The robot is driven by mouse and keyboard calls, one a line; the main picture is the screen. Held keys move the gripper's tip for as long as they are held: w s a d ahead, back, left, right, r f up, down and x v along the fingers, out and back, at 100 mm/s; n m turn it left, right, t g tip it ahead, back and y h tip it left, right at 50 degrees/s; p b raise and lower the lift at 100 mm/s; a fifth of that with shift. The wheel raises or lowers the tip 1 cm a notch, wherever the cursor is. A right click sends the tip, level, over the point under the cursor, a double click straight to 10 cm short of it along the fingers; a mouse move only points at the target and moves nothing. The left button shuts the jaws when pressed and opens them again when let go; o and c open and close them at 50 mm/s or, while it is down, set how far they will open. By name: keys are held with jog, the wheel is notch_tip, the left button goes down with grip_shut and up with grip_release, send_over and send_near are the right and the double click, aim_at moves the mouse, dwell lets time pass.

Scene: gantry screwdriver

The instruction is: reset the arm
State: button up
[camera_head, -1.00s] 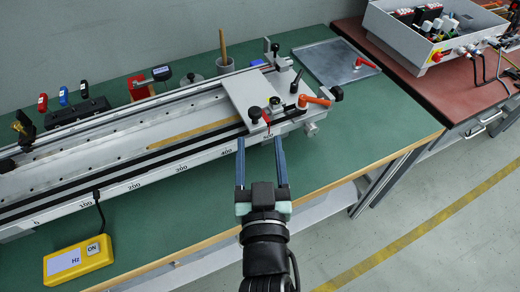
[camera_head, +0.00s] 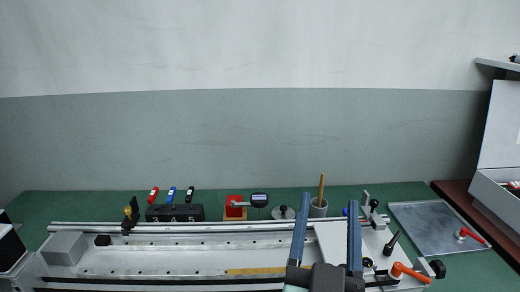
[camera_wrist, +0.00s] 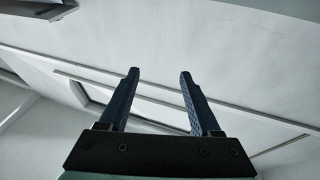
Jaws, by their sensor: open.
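My gripper (camera_head: 327,228) is at the bottom of the head view, right of centre, its two blue fingers pointing up. The fingers are apart with nothing between them. The gripper also shows in the wrist view (camera_wrist: 159,75), open and empty against a pale wall or ceiling surface. In the head view it stands in front of the gantry rail (camera_head: 170,268) and overlaps the left part of the carriage plate (camera_head: 345,243). I cannot tell how far it is from them. The rest of my arm is mostly out of the head view.
Behind the rail stand a black holder (camera_head: 174,213) with red, blue and black handled screwdrivers, a digital gauge (camera_head: 259,200) and a cup (camera_head: 318,209) with a stick. A metal plate (camera_head: 437,228) with a red lever lies at right. The wall (camera_head: 250,140) is behind the green bench.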

jog(key=s+a+r+n+t+y, duration=0.1)
jog(key=s+a+r+t+y, duration=0.15)
jog(key=r, duration=0.65)
jog(key=s+a+r+n+t+y, duration=0.1)
jog(key=s+a+r+t, duration=0.2)
jog(key=r, duration=0.6)
jog(key=s+a+r+n+t+y, duration=0.15)
jog(key=a+r, duration=0.25)
jog(key=r, duration=0.4)
notch_tip(320, 180, up, 18)
jog(key=p, duration=1.8)
jog(key=shift+s+r+y, duration=0.2)
jog(key=shift+y, duration=0.1)
